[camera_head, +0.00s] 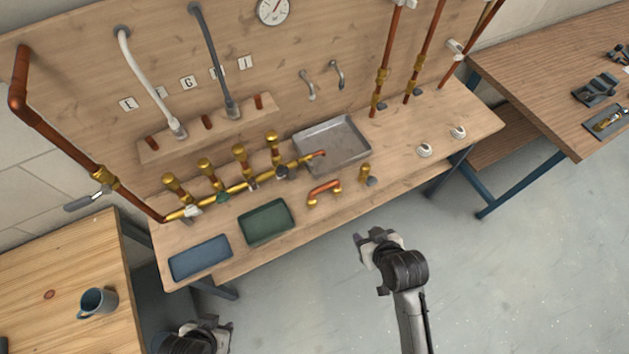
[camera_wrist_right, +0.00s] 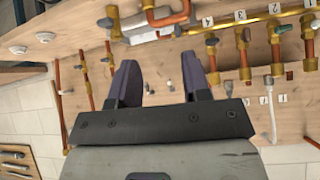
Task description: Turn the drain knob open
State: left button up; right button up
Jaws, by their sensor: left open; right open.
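A brass manifold (camera_head: 236,189) runs along the bench, with several upright brass fittings and small knobs on it. A dark knob (camera_head: 282,172) sits near its right end, before a copper outlet (camera_head: 318,154) over the metal tray (camera_head: 345,141). I take this as the drain knob; its turn angle is too small to read. My right gripper (camera_head: 370,246) is open and empty, in front of the bench and to the lower right of the knob. Its spread fingers show in the right wrist view (camera_wrist_right: 160,78). My left gripper (camera_head: 208,330) is at the bottom edge, partly cut off, open and away from the manifold.
A blue tray (camera_head: 200,258), a green tray (camera_head: 266,222), a copper U-piece (camera_head: 323,192) and a small brass valve (camera_head: 365,173) lie along the bench front. A side table with a mug (camera_head: 97,302) stands at left. The floor in front is clear.

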jog(key=w+a+f+n+t+y+b, duration=0.1)
jog(key=w+a+f+t+b, duration=0.2)
jog(key=w+b, duration=0.4)
jog(key=w+a+f+t+y+b, duration=0.1)
jog(key=w+a+f+b, duration=0.3)
jog(key=w, duration=0.5)
jog(key=b, duration=0.5)
send_near(311, 166)
jog(key=shift+n+y, duration=0.3)
jog(key=x, duration=0.8)
jog(key=shift+w+d+f, duration=0.15)
jog(key=shift+w+f, duration=0.15)
jog(key=shift+w, duration=0.1)
